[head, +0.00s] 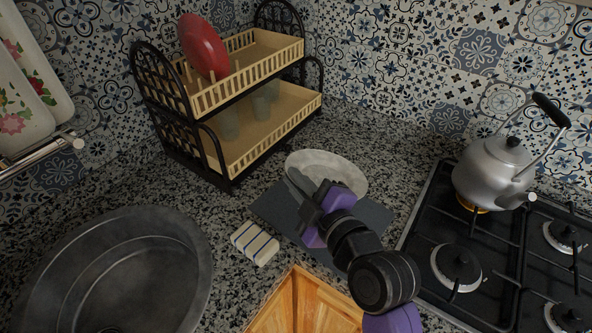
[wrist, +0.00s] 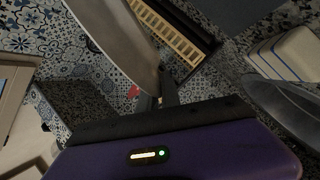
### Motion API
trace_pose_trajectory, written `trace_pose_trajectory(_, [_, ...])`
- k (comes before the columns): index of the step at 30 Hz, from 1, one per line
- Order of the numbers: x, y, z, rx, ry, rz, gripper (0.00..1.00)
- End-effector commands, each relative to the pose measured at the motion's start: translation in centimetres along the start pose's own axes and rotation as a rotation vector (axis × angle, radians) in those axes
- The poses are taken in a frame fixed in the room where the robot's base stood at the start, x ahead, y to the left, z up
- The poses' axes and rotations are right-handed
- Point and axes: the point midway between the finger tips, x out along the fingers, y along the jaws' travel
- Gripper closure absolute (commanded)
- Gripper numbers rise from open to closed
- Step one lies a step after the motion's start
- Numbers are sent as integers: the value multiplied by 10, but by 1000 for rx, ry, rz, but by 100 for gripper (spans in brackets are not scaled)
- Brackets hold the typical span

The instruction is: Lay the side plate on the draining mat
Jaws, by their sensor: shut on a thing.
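The side plate (head: 338,168) is pale grey and round. In the head view it shows over the far edge of the dark grey draining mat (head: 372,216). My gripper (head: 302,187) is shut on the plate's near left rim. In the wrist view the plate (wrist: 122,38) appears as a broad pale strip seen close to edge-on, running up from the fingers (wrist: 157,98). The plate looks tilted and held above the counter; its exact height is hard to tell. My arm hides part of the mat's middle.
A two-tier dish rack (head: 235,95) with a red plate (head: 203,46) and glasses stands behind left. A striped sponge-like block (head: 255,242) lies left of the mat. The sink (head: 110,270) is at left; a kettle (head: 494,172) sits on the hob (head: 490,250) at right.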

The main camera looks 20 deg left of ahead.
Motion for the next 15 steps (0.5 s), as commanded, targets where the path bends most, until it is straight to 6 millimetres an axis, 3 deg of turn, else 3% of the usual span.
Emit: trace_pose_trajectory(15, [5,-27,19,1,0,0,100])
